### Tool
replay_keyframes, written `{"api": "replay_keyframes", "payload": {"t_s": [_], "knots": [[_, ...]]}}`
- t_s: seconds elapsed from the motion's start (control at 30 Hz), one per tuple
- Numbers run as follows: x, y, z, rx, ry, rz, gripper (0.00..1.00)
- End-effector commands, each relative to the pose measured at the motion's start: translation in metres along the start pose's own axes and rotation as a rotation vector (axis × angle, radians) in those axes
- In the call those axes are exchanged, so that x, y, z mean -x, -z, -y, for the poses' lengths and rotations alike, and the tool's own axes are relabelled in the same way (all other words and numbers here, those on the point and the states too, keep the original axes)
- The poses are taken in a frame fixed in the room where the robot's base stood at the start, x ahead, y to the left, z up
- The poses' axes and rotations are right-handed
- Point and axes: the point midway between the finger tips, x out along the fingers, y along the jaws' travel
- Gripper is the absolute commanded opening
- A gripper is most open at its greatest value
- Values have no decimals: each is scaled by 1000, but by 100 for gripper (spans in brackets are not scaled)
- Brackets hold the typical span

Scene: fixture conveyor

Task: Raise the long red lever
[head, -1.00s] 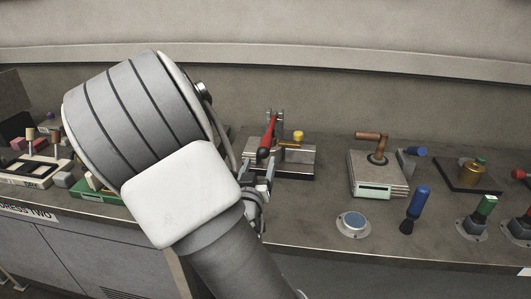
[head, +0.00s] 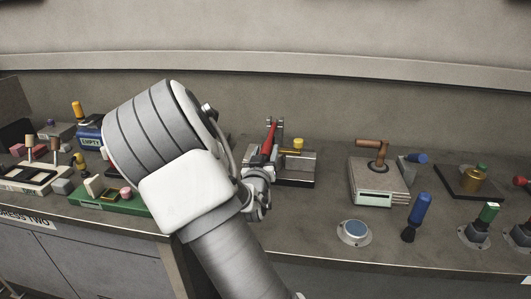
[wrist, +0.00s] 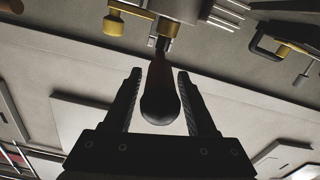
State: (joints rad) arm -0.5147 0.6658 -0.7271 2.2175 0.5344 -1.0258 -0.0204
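The long red lever (head: 269,137) stands up at a slant from a metal clamp fixture (head: 296,168) with a yellow knob on the bench. In the wrist view the lever's dark rounded end (wrist: 160,106) points toward the camera and lies between the fingers of my gripper (wrist: 159,74). The fingers are apart, with a gap visible on each side of the lever. In the head view my gripper (head: 258,185) is at the lever's near lower end, partly hidden by my wrist.
A green tray (head: 120,205) lies left, partly behind my arm. The bench between the clamp and the box is clear.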

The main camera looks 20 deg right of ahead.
Motion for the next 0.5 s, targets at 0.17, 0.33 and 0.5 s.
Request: {"api": "replay_keyframes", "payload": {"t_s": [0.17, 0.33, 0.5], "knots": [[0, 0, 0, 0, 0, 0, 22], [0, 0, 0, 0, 0, 0, 0], [0, 0, 0, 0, 0, 0, 0]]}}
